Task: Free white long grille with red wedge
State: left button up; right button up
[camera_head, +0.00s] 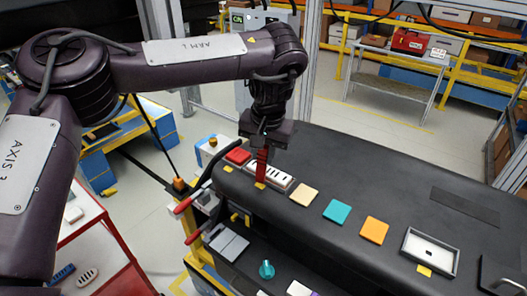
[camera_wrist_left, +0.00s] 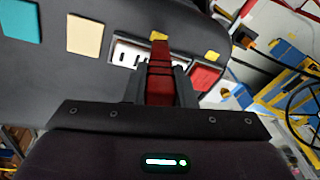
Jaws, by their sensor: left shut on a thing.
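The white long grille (camera_head: 281,179) with dark slots lies on the black dashboard top, between the red square and the cream square. It also shows in the left wrist view (camera_wrist_left: 127,53), partly hidden behind the wedge. My left gripper (camera_head: 264,148) is shut on the red wedge (camera_head: 262,166) and points down at the grille. In the left wrist view the wedge (camera_wrist_left: 161,70) stands between the two fingers (camera_wrist_left: 160,88), its tip over or against the grille's edge beside a yellow tab. I cannot tell whether the tip touches. My right gripper is not in view.
A red square (camera_head: 238,156) sits left of the grille.

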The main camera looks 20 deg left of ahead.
pick_arm(q)
jog(key=shift+s+f+b, duration=0.15)
jog(key=shift+f+b, duration=0.25)
jog(key=shift+f, duration=0.25)
dwell(1.1)
jog(key=shift+w+r+p, duration=0.2)
jog(key=shift+r+p, duration=0.25)
jog(key=shift+r, duration=0.7)
jog(key=shift+s+r, duration=0.1)
jog(key=shift+r, duration=2.35)
